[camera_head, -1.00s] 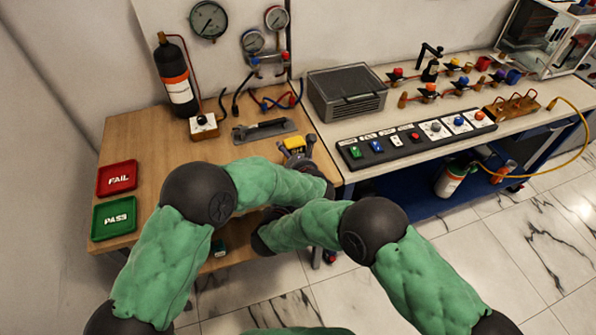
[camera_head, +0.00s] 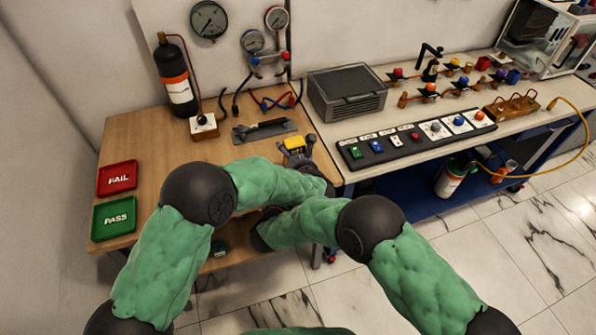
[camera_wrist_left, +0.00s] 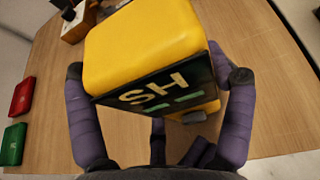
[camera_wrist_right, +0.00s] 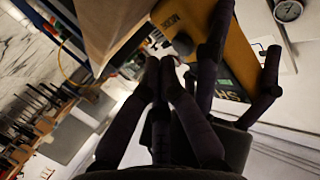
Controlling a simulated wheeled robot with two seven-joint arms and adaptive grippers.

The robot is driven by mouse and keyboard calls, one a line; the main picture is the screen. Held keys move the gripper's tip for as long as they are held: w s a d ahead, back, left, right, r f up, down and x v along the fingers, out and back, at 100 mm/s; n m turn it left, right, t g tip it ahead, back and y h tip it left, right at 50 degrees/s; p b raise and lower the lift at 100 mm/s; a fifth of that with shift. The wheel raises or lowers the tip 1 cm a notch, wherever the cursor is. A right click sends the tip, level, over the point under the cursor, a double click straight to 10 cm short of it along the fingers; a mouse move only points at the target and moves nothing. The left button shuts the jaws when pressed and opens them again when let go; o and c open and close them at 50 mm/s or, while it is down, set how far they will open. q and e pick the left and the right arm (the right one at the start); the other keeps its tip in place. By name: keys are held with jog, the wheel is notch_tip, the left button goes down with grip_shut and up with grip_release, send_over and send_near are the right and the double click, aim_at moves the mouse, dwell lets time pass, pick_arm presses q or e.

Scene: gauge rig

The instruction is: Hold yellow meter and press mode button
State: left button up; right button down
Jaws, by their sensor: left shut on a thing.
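The yellow meter (camera_head: 294,143) is held above the front right part of the wooden bench. In the left wrist view the meter (camera_wrist_left: 150,45) shows a dark face with the letters "SH". My left gripper (camera_head: 296,149) is shut on it, with one finger on each side. In the right wrist view the meter (camera_wrist_right: 240,60) sits between the left gripper's dark fingers, with a "MODE" label beside a dark round button (camera_wrist_right: 183,44). My right gripper (camera_wrist_right: 159,66) has its fingertips together, close to the button; whether they touch is unclear. The head view hides it behind my arms.
FAIL (camera_head: 117,178) and PASS (camera_head: 114,217) trays lie on the bench's left. A flat grey plate with a dark tool (camera_head: 264,130) lies behind the meter. A button panel (camera_head: 416,140) and a grey case (camera_head: 346,92) stand on the right counter.

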jog(key=shift+w+a, duration=0.1)
jog(key=shift+w, duration=0.1)
dwell(0.6)
jog(key=shift+w, duration=0.3)
